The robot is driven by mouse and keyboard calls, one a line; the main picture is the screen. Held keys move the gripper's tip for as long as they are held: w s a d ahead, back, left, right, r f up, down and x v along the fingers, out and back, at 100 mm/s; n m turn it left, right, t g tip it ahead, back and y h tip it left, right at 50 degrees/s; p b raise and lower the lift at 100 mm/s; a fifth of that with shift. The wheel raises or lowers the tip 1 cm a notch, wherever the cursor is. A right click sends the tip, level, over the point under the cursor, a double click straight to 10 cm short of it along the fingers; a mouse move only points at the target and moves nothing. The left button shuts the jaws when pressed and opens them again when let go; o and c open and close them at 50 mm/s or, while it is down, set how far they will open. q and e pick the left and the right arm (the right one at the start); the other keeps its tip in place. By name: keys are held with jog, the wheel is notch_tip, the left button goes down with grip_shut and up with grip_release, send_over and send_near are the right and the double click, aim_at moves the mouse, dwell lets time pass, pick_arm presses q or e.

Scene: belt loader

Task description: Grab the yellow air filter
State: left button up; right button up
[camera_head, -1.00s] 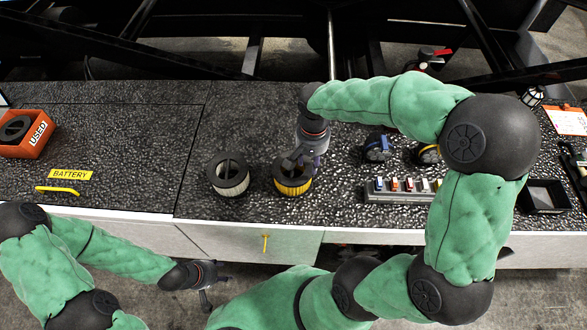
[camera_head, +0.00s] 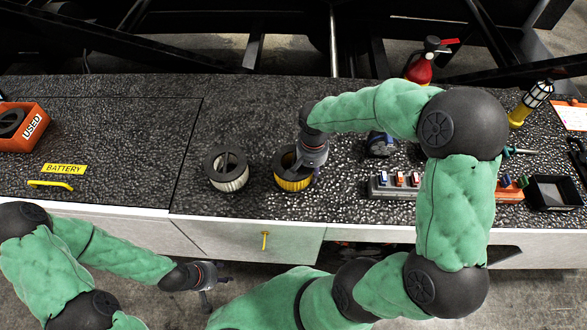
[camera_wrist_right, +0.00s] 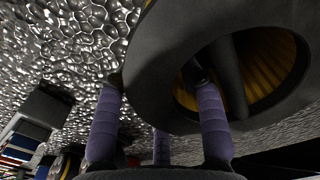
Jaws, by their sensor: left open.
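The yellow air filter (camera_head: 292,184) stands upright on the dark bench, its black top ring partly hidden by my right gripper (camera_head: 306,166). In the right wrist view, the filter (camera_wrist_right: 160,50) fills the upper right, with yellow pleats inside its hole. There my right gripper (camera_wrist_right: 155,82) has its fingers spread across the ring wall, one at the outer edge and one at the hole. I cannot tell whether they touch it. My left gripper (camera_head: 206,284) is open and empty, low in front of the bench.
A white filter (camera_head: 228,174) stands close to the left of the yellow one. An orange USED bin (camera_head: 33,131) sits at the far left. A socket rack (camera_head: 392,190) and a black tray (camera_head: 553,192) lie to the right. The bench behind the filters is clear.

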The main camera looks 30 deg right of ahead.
grip_shut()
jog(key=shift+r, duration=0.1)
